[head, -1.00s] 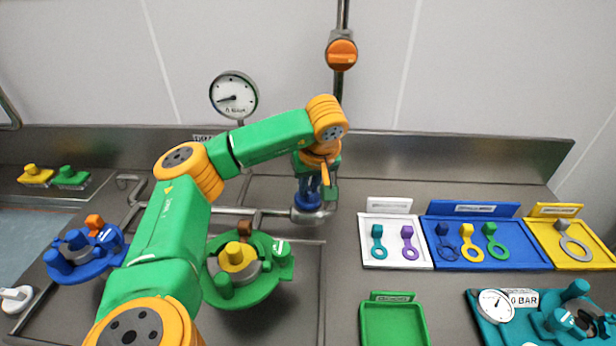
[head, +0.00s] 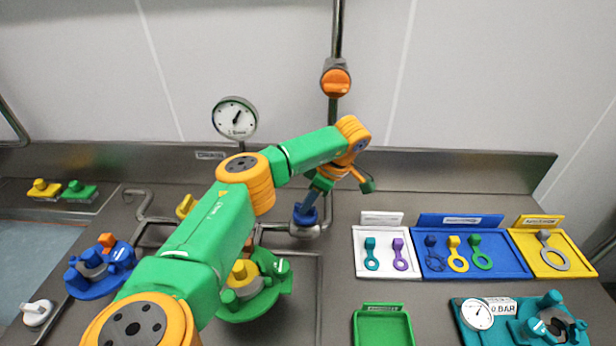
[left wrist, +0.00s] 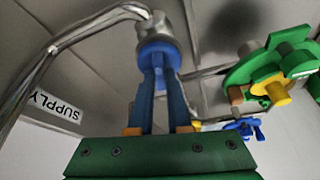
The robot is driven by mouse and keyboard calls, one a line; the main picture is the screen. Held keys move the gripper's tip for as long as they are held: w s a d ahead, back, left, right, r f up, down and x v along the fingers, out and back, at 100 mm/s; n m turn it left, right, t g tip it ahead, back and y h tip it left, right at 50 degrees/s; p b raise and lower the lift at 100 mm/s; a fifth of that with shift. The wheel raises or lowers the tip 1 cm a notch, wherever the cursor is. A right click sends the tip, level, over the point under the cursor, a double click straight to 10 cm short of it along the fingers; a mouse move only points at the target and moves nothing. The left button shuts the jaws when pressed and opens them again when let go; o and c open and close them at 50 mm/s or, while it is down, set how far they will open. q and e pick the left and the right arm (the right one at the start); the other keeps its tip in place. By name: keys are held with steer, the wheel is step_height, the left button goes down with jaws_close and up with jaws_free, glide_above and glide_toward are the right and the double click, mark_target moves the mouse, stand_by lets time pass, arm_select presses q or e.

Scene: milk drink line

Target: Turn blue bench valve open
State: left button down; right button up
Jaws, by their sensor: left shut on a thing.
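The blue bench valve (head: 305,214) sits on the grey pipe at the back of the bench, left of the trays. My left gripper (head: 317,191) reaches down to it from above, with the wrist tilted. In the left wrist view, my left gripper (left wrist: 161,88) has its two blue fingers closed in at the blue valve (left wrist: 158,51), shut on its handle. The fingers hide much of the handle, so its exact angle is unclear. My right gripper is not in view.
A round gauge (head: 235,118) stands behind the pipe, its needle pointing to the upper right. An orange valve (head: 336,83) is on the upright pipe. A green fixture (head: 282,285) stands below my left arm. Trays with tags (head: 400,272) lie to the right.

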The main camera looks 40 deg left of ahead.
arm_select(q)
steer(key=shift+w+a+n+g+h, duration=0.1)
steer(key=shift+n+g+h, duration=0.3)
steer(key=shift+n, duration=1)
steer(key=c, duration=0.9)
jaws_free()
steer(key=shift+o, duration=0.2)
